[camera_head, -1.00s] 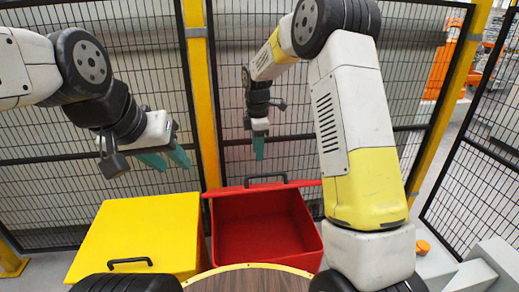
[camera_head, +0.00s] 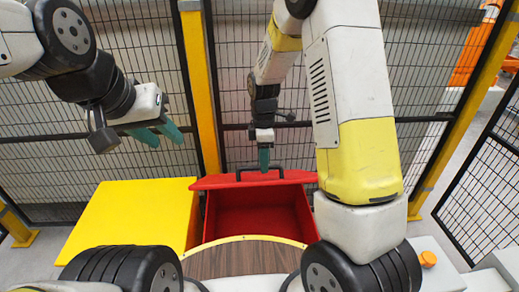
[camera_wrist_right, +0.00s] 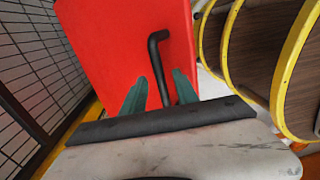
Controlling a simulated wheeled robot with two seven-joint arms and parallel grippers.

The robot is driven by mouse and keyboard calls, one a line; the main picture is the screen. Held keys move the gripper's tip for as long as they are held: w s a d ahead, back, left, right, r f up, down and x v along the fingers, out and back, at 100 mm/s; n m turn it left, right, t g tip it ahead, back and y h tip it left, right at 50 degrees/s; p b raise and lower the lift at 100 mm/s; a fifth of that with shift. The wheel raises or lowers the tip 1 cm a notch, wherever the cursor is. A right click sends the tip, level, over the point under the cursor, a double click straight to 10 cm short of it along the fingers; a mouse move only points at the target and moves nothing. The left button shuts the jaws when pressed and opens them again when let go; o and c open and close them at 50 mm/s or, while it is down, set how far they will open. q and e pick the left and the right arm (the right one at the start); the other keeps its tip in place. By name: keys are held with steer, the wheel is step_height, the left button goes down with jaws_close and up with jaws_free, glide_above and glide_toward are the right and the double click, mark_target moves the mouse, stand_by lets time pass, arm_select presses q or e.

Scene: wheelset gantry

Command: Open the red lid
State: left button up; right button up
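The red box (camera_head: 255,215) stands open in the middle of the head view, its inside visible. Its red lid (camera_head: 215,183) is raised at the back, seen at a shallow angle, so its exact tilt is hard to judge. A black handle (camera_head: 260,170) sits on it. My right gripper (camera_head: 264,165) points down at this handle. In the right wrist view the green fingers (camera_wrist_right: 160,82) are apart, with the black handle (camera_wrist_right: 157,58) between them and the red lid (camera_wrist_right: 105,45) beyond. Gaps show beside the bar. My left gripper (camera_head: 165,135) is empty, fingers apart, above the yellow box.
A closed yellow box (camera_head: 135,215) stands left of the red one. A round wooden tabletop with yellow rim (camera_head: 245,260) lies in front. Black mesh fencing with a yellow post (camera_head: 200,95) closes off the back. My right arm's links cover the right side.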

steer(key=shift+f, duration=0.2)
steer(key=shift+c, duration=0.5)
jaws_close()
stand_by(0.9)
